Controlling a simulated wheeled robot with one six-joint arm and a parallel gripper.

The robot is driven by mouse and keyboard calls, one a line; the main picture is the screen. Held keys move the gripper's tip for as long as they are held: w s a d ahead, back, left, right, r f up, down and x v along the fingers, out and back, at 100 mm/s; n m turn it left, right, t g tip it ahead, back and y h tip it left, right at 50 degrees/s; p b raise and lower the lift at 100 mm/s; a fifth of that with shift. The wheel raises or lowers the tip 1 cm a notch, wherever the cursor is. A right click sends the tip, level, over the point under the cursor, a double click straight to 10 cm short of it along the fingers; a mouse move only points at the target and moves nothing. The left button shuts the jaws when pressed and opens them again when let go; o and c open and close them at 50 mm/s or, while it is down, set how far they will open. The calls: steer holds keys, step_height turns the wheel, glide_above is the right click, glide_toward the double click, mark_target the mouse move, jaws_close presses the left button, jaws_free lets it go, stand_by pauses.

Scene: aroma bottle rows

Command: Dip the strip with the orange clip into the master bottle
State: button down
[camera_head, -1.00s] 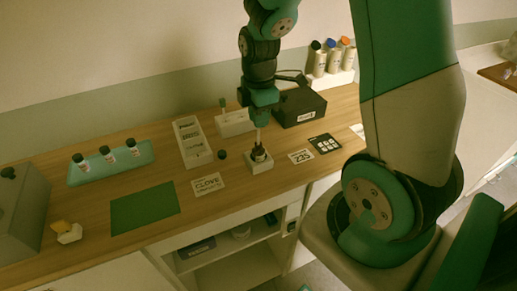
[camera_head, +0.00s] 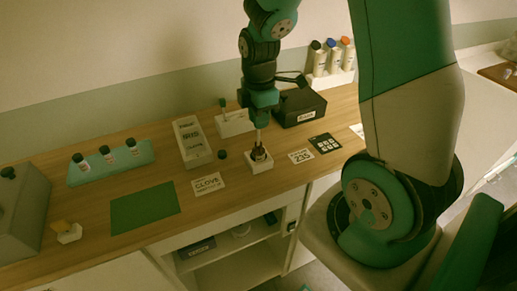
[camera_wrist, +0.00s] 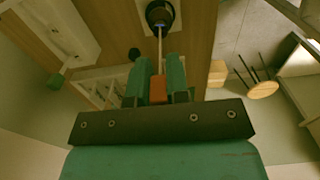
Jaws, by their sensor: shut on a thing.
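My gripper (camera_head: 259,121) is above the dark master bottle (camera_head: 259,153), which stands in a small white base. In the wrist view, my gripper (camera_wrist: 158,84) is shut on the orange clip (camera_wrist: 158,90). The thin pale strip (camera_wrist: 160,50) runs from the clip to the dark mouth of the bottle (camera_wrist: 160,14). In the head view the strip (camera_head: 258,137) points down, nearly upright, with its lower end at the bottle's neck. How deep the tip is inside cannot be told. The orange clip is too small to make out in the head view.
A black cap (camera_head: 222,154) lies left of the bottle. A white holder (camera_head: 236,123) with a green-clipped strip, a long white tray (camera_head: 206,158) and a black box (camera_head: 300,107) stand behind. Cards (camera_head: 208,184) lie in front and right. The green mat (camera_head: 146,208) is bare.

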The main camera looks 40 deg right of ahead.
steer(key=shift+f+b, duration=1.3)
steer(key=shift+f, duration=0.65)
step_height(320, 180, up, 9)
steer(key=p, duration=0.7)
steer(key=shift+f+p, duration=0.2)
steer(key=shift+p, duration=0.1)
steer(key=shift+s+f, duration=0.1)
stand_by(0.4)
